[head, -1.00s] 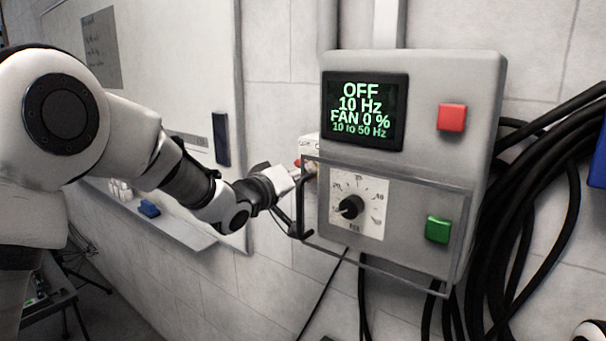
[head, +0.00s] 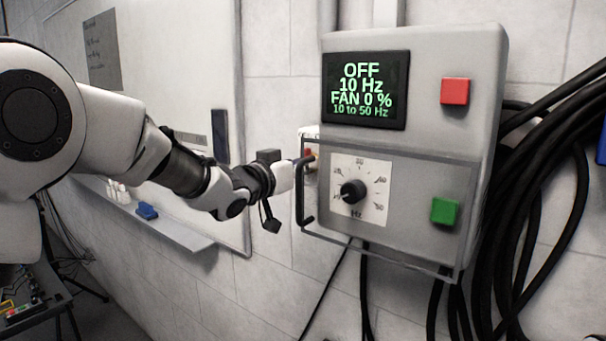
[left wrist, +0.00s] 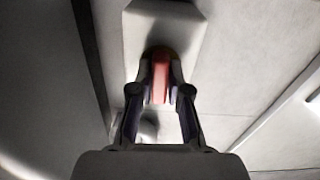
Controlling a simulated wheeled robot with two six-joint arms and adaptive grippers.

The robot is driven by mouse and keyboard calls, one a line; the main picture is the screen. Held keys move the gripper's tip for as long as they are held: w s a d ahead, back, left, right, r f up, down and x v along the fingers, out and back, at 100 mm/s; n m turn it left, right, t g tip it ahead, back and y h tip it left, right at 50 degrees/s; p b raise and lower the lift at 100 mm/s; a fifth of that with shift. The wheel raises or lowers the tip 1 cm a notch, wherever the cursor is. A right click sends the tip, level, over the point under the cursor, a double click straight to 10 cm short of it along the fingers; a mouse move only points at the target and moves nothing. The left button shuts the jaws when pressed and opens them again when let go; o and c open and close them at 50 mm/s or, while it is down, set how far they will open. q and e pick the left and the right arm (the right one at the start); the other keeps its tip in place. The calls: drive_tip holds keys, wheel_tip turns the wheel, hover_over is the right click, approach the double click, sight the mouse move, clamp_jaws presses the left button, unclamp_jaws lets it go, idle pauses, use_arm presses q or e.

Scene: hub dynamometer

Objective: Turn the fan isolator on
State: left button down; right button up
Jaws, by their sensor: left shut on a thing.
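The fan isolator (head: 309,132) is a small pale box on the wall, mostly hidden behind the left edge of the grey control box (head: 420,62). Its red handle (left wrist: 159,82) stands between the fingers of my left gripper (left wrist: 160,72) in the left wrist view. My left gripper (head: 302,161) is shut on this handle; in the head view the fingertips are partly covered by the control box's black bar handle. The display (head: 365,90) reads OFF, 10 Hz, FAN 0 %. My right gripper is not in view.
Thick black cables (head: 530,200) hang at the right. A whiteboard ledge (head: 175,230) lies below my left arm.

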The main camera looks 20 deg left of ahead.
use_arm(q)
drive_tip(key=m+b, duration=0.1)
drive_tip(key=m, duration=0.1)
drive_tip(key=m+b, duration=0.2)
drive_tip(key=m, duration=0.1)
drive_tip(key=shift+f+m, duration=0.25)
drive_tip(key=shift+m, duration=0.05)
drive_tip(key=shift+r+m+b, duration=0.1)
drive_tip(key=shift+m+b, duration=1.4)
drive_tip(key=shift+m, duration=0.6)
drive_tip(key=c, duration=1.1)
unclamp_jaws()
drive_tip(key=shift+r, duration=0.1)
